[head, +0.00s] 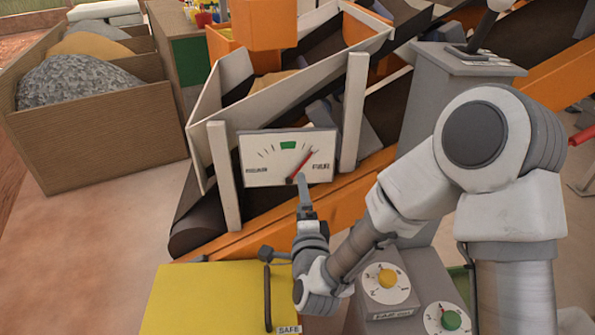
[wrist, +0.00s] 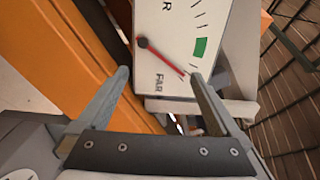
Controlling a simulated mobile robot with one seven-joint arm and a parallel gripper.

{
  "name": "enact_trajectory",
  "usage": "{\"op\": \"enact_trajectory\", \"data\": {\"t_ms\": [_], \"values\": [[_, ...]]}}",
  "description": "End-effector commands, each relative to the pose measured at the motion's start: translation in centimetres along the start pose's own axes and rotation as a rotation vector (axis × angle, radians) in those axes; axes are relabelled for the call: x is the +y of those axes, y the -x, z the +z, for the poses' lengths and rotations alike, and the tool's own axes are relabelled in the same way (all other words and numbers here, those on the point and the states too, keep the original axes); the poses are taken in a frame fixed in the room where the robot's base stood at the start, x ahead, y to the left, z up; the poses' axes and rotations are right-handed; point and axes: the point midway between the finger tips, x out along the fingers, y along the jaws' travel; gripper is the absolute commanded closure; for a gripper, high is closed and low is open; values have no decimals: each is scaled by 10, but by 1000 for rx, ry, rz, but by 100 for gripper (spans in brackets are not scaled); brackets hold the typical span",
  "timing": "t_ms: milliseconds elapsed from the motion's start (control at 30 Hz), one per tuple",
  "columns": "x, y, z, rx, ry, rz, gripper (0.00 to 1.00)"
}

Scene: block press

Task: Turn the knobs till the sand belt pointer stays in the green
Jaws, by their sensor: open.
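A white dial gauge (head: 254,173) stands on the orange frame in front of the belts. Its red pointer (head: 302,164) leans up to the right, clear of the green band (head: 288,145). The wrist view also shows the pointer (wrist: 163,59) apart from the green band (wrist: 200,49). Which one serves the sand belt cannot be told. My gripper (head: 303,184) is open and empty in front of the gauge's lower edge; its fingers (wrist: 158,76) are spread in the wrist view.
A yellow box (head: 205,300) with a dark handle stands at the lower left of my gripper. Wooden bins (head: 100,140) with gravel and sand are at upper left. A grey lever console (head: 455,75) stands at upper right. Bare floor lies at left.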

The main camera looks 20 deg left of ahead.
Motion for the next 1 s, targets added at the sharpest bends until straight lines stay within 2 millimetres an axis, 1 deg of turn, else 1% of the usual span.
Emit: {"op": "enact_trajectory", "data": {"t_ms": [267,367,467,633,667,733,767,1000], "values": [[0,1,0,0,0,0,0],[1,6,0,-1,0,0,0],[2,19,0,-1,1,0,0],[4,54,0,-3,3,0,0],[-2,61,1,-3,1,5,0],[-4,76,0,-3,1,7,0],[-5,79,0,-1,1,6,0],[-6,81,0,3,-5,5,0]]}}
